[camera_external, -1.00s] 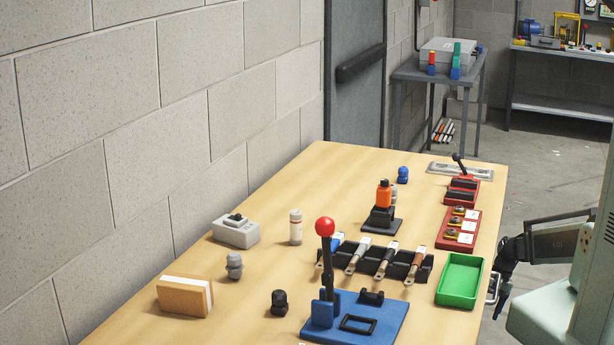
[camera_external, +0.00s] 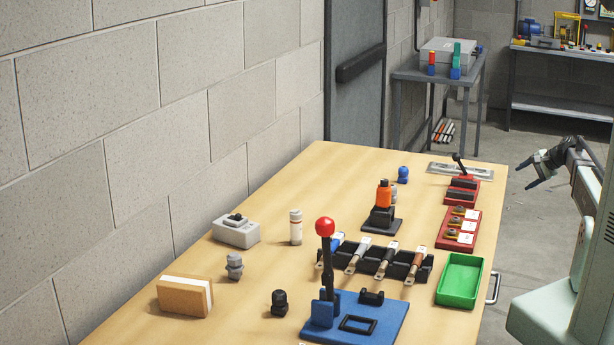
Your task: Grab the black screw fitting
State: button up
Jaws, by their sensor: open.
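The black screw fitting (camera_external: 279,303) stands upright on the wooden table (camera_external: 130,326), left of the blue lever base. Nothing touches it. My gripper (camera_external: 533,177) is in the air off the table's right side, far from the fitting. Its fingers are apart and nothing shows between them.
Near the fitting are a blue base with a red-knobbed lever (camera_external: 325,228), a grey fitting (camera_external: 234,266) and a tan-and-white block (camera_external: 185,296). A tool rack (camera_external: 382,262), a green tray (camera_external: 460,281) and red blocks (camera_external: 458,229) fill the right side. Bare table lies around the fitting.

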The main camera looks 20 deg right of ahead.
jog(key=w+d+r+m+t, duration=0.1)
jog(key=w+d+r, duration=0.15)
jog(key=r, duration=0.45)
jog(key=w+d+r+m+t, duration=0.1)
jog(key=d+r+t, duration=0.1)
jog(key=d+r, duration=0.35)
jog(key=w+a+r, duration=0.4)
jog(key=a+r, duration=0.1)
jog(key=r, duration=0.2)
jog(key=w+a+n+g+y, duration=0.2)
jog(key=a+g+y, duration=0.15)
jog(key=a, duration=2.35)
jog(key=w+a+n+g+y, duration=0.2)
jog(key=a+g, duration=0.2)
jog(key=a, duration=2.2)
jog(key=s+a+g, duration=0.1)
jog(key=s+a, duration=0.2)
jog(key=a, duration=0.4)
jog(key=s+a+g, duration=0.1)
jog(key=s+a, duration=0.2)
jog(key=a, duration=0.4)
jog(key=n+g+h, duration=0.4)
jog(key=g+h, duration=0.1)
send_near(280, 291)
jog(key=x, duration=0.6)
jog(key=shift+w, duration=0.1)
jog(key=shift+x, duration=2.7)
